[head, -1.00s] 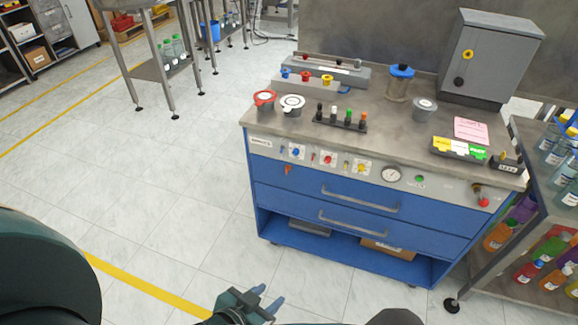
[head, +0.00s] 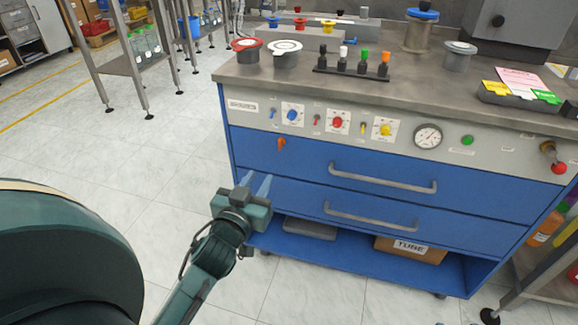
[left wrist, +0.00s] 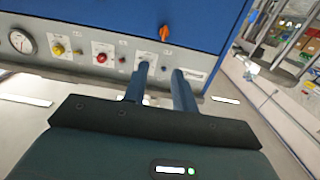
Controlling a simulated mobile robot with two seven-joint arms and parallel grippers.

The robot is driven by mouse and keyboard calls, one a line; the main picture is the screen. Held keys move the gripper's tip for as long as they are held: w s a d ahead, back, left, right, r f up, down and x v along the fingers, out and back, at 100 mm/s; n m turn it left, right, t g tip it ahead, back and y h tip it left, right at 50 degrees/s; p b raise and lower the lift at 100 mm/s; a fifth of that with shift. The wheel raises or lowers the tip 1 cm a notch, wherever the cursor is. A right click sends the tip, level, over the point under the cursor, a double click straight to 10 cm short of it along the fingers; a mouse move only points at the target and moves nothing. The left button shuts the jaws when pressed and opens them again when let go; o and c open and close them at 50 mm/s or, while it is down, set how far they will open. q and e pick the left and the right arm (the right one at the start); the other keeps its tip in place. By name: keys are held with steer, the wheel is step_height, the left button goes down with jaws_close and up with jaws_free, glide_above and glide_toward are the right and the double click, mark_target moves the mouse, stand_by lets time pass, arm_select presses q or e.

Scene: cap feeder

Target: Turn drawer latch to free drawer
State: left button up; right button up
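The drawer latch is a small orange knob (head: 282,144) at the upper left of the top blue drawer front (head: 310,160). It also shows in the left wrist view (left wrist: 165,33), beyond the fingertips. The top drawer is shut and has a grey bar handle (head: 382,178). My left gripper (head: 257,182) is in front of the cabinet, below and left of the latch, apart from it. In the left wrist view its two blue fingers (left wrist: 162,75) stand apart with nothing between them. My right gripper is not in view.
The control panel above the drawer has blue, red and yellow knobs (head: 337,122) and a gauge (head: 428,136). A lower drawer handle (head: 370,216) and an open shelf with a TUBE box (head: 410,249) are below.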

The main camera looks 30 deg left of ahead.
mark_target(279, 144)
arm_select(q)
steer(key=b+x, duration=0.1)
steer(key=x, duration=0.4)
steer(key=b+x, duration=0.1)
steer(key=x, duration=0.3)
steer(key=b+x, duration=0.1)
steer(key=x, duration=0.4)
steer(key=shift+w+a+f, duration=0.25)
steer(key=shift+a+f, duration=0.1)
steer(key=shift+a, duration=0.1)
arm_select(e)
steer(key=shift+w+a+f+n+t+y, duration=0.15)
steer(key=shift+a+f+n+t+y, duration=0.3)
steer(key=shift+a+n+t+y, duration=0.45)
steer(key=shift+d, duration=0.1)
arm_select(q)
jaws_close()
